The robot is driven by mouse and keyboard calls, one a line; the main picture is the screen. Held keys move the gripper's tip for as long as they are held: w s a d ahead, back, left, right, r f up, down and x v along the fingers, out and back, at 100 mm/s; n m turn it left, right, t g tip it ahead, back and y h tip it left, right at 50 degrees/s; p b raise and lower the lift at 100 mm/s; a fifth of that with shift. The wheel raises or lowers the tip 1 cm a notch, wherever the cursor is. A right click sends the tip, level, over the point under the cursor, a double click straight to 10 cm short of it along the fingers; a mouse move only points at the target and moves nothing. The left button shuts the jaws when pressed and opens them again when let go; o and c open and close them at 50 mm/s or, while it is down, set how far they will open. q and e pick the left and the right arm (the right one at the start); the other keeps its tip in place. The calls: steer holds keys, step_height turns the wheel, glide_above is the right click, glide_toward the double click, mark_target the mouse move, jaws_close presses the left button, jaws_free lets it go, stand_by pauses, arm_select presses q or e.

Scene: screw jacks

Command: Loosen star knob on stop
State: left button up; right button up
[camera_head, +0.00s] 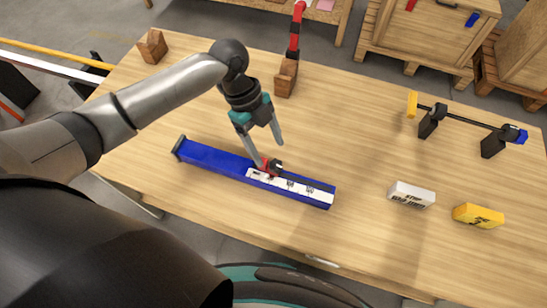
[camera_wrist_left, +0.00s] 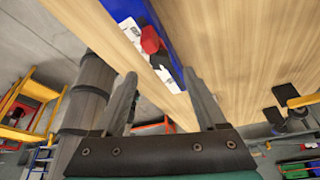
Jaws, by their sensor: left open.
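A long blue rail (camera_head: 215,163) with a white marked strip (camera_head: 318,195) lies across the middle of the table. A red and black stop (camera_head: 271,166) sits on the rail near the strip's left end; its star knob is too small to tell apart clearly. My left gripper (camera_head: 269,153) is open, just above the stop, with one fingertip close to it; contact cannot be told. In the left wrist view, the stop (camera_wrist_left: 150,40) appears beyond the open fingers (camera_wrist_left: 160,74), with the blue rail (camera_wrist_left: 130,9) behind it. My right gripper is out of view.
A white box (camera_head: 411,195) and a yellow box (camera_head: 478,215) lie right of the rail. A dark bar on black stands (camera_head: 430,124) is at the back right. Wooden blocks (camera_head: 152,46) (camera_head: 286,78) stand at the back, one holding a red tool (camera_head: 296,32).

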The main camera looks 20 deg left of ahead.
mark_target(275, 164)
arm_select(q)
steer(key=shift+x, duration=2.4)
jaws_close()
